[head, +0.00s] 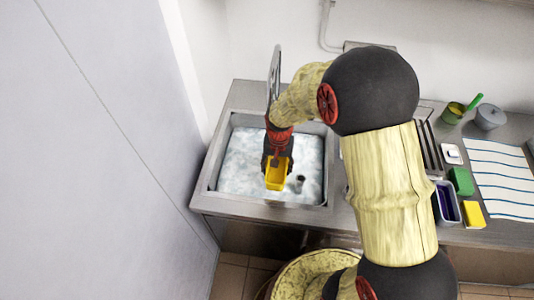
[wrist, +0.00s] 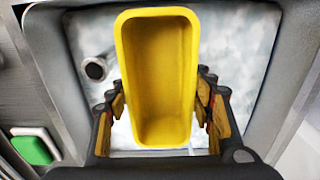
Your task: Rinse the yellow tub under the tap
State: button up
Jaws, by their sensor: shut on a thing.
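The yellow tub (head: 276,178) is a deep, narrow container over the sink (head: 213,184). In the wrist view the yellow tub (wrist: 157,75) has its open side toward the camera and looks empty inside. My gripper (head: 278,157) is shut on it, with a finger (wrist: 160,110) at each side. Whitish, foamy-looking water (head: 240,155) lies in the sink below; I cannot tell whether the tub touches it. A tall grey metal piece (head: 274,70), probably the tap, rises behind my gripper, partly hidden. No running stream is visible.
A short dark pipe (head: 299,183) stands in the sink, right of the tub. A ribbed drainer (head: 430,150), green sponge (head: 461,181), yellow sponge (head: 474,214), bin (head: 446,203) and striped cloth (head: 500,178) are at right. A grey wall panel (head: 110,130) bounds the left.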

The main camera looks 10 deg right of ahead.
jog(key=shift+r, duration=0.1)
dwell(0.3)
jog(key=shift+s+d+r+p, duration=0.15)
jog(key=shift+s+r+p, duration=0.4)
jog(key=shift+p, duration=0.05)
jog(key=shift+s+d+r+p, duration=0.2)
jog(key=shift+s+r+p, duration=0.45)
jog(key=shift+s, duration=0.3)
jog(key=shift+s+d+r+p, duration=0.2)
jog(key=shift+s+r+p, duration=0.45)
jog(key=shift+s, duration=0.3)
